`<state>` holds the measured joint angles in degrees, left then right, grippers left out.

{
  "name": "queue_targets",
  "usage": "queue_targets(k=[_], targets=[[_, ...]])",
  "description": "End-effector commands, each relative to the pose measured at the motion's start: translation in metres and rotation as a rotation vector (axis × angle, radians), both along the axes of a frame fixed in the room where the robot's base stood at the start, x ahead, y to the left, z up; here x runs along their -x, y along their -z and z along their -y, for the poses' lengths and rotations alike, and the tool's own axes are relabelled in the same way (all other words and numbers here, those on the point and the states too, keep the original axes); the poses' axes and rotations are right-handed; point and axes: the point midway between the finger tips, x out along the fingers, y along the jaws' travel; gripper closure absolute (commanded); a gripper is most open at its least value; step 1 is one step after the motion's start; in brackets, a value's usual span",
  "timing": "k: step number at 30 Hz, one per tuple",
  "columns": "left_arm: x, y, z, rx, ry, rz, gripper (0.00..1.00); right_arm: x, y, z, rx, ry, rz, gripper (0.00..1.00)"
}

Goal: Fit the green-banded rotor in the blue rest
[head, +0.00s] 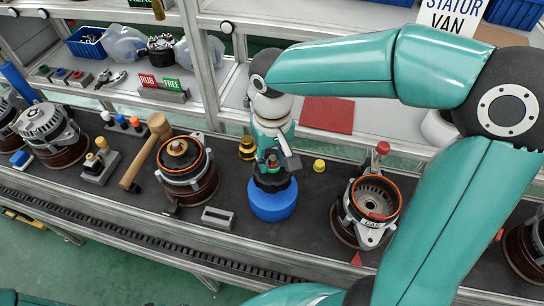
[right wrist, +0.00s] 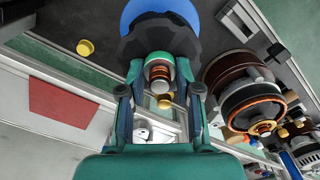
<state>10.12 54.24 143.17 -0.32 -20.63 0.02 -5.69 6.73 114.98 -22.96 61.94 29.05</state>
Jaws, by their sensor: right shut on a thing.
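The blue rest (head: 273,204) stands on the dark bench at the middle; part of it shows at the top of the right wrist view (right wrist: 150,12). My right gripper (head: 273,162) is above it, pointing down, and shut on the rotor. The rotor shows a dark wide body (right wrist: 158,38) over the rest, with a green band (right wrist: 159,57) and copper-coloured rings nearer my fingers. The gripper hides much of it in the head view. The rotor looks lined up over the rest; I cannot tell whether it is seated or just above. My left gripper is out of view.
An alternator housing with an orange ring (head: 372,200) stands right of the rest, another housing (head: 186,165) to the left with a wooden mallet (head: 146,150). A grey block (head: 218,218), a brass part (head: 247,148) and a yellow cap (head: 319,165) are close by.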

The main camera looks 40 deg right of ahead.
Motion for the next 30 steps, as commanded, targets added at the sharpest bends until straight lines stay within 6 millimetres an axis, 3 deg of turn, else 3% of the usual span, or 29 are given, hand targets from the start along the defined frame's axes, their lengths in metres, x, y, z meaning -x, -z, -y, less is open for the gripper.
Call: queue_targets(k=[30], targets=[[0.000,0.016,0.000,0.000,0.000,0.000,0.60,-0.002,0.017,0.000,0.000,0.002,0.008,1.00]])
